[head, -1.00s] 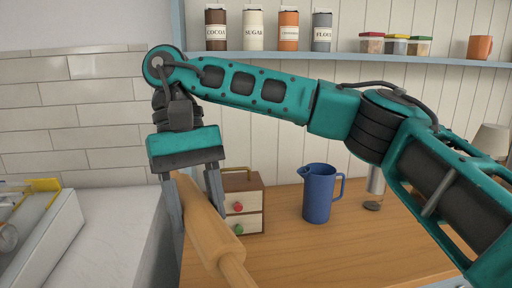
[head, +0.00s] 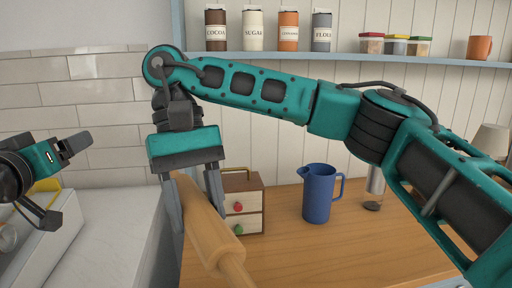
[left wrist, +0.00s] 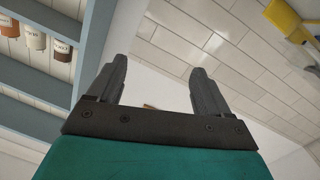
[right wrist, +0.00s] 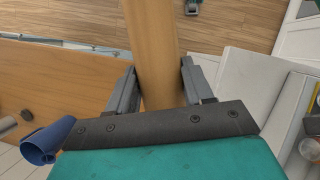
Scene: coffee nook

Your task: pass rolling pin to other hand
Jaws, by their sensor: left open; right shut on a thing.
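The wooden rolling pin (head: 208,230) hangs tilted in my right gripper (head: 196,205), which is shut on its body. Its lower handle points down and toward the front in the head view. In the right wrist view the pin (right wrist: 150,45) runs between the two fingers and out past the top edge. My left gripper (head: 68,180) is open and empty at the left edge of the head view, to the left of the pin and apart from it. In the left wrist view its fingers (left wrist: 158,72) are spread, with the wall and shelves behind.
A small drawer box (head: 250,222) stands behind the pin on the wooden counter (head: 320,255). A blue pitcher (head: 318,195) and a metal cylinder (head: 376,182) stand further right. A white counter (head: 105,235) lies at left. A shelf (head: 300,56) with canisters is above.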

